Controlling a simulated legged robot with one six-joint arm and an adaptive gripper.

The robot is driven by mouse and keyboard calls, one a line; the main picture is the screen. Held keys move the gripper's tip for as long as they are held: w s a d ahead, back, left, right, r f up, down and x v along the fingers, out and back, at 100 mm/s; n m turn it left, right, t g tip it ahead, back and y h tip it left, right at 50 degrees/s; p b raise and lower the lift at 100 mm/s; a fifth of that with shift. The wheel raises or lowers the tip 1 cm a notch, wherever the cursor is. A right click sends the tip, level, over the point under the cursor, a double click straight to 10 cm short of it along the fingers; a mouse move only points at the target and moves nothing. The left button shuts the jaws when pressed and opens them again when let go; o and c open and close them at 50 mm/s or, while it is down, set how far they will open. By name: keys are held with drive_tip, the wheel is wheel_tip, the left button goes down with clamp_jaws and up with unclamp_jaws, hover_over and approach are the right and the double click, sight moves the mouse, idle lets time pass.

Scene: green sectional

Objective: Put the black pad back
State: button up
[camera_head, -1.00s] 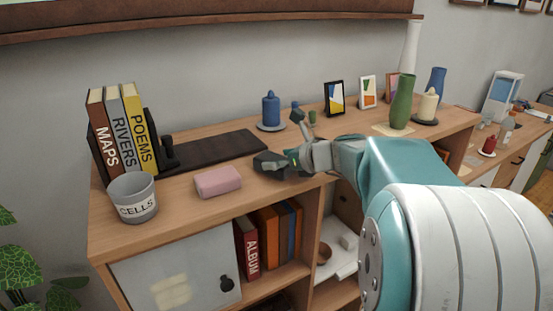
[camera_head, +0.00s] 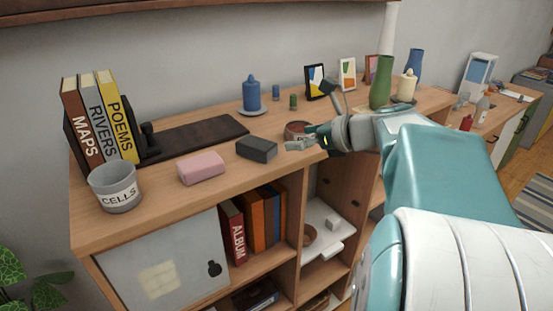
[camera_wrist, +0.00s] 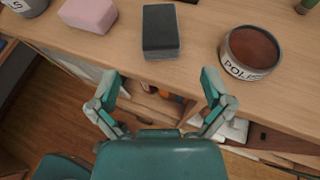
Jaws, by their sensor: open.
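The black pad (camera_head: 257,149) is a small dark block lying flat on the wooden cabinet top (camera_head: 235,185), right of a pink block. In the wrist view the pad (camera_wrist: 160,34) lies beyond the fingertips, roughly centred between them, with a visible gap. My gripper (camera_head: 312,117) is open and empty, to the right of the pad in the head view. Both spread fingers of the gripper (camera_wrist: 160,80) show in the wrist view, over the cabinet's front edge.
The pink block (camera_head: 201,167) and grey CELLS cup (camera_head: 114,187) stand left of the pad. A POLISH tin (camera_wrist: 250,52) sits close on its right. A long dark board (camera_head: 195,138) lies behind, beside upright books (camera_head: 105,118). A blue candle (camera_head: 252,94) stands at the back.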

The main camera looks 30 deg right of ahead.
drive_tip(key=s+a+f+n+g, duration=0.3)
drive_tip(key=a+n, duration=0.4)
drive_tip(key=s+a+f+n+g, duration=0.2)
drive_tip(key=s+a+f+n, duration=0.15)
drive_tip(key=a+n, duration=0.3)
drive_tip(key=s+a+f+n+h, duration=0.2)
drive_tip(key=s+f+n, duration=0.1)
drive_tip(key=n, duration=0.5)
drive_tip(key=s+a+f+n+g+h, duration=0.1)
drive_tip(key=s+a+f+n+h, duration=0.2)
drive_tip(key=s+n, duration=0.3)
drive_tip(key=n, duration=0.3)
drive_tip(key=shift+a+g+h, duration=0.25)
drive_tip(key=shift+g+h, duration=0.05)
drive_tip(key=shift+a+n, duration=0.1)
drive_tip(key=shift+n, duration=0.15)
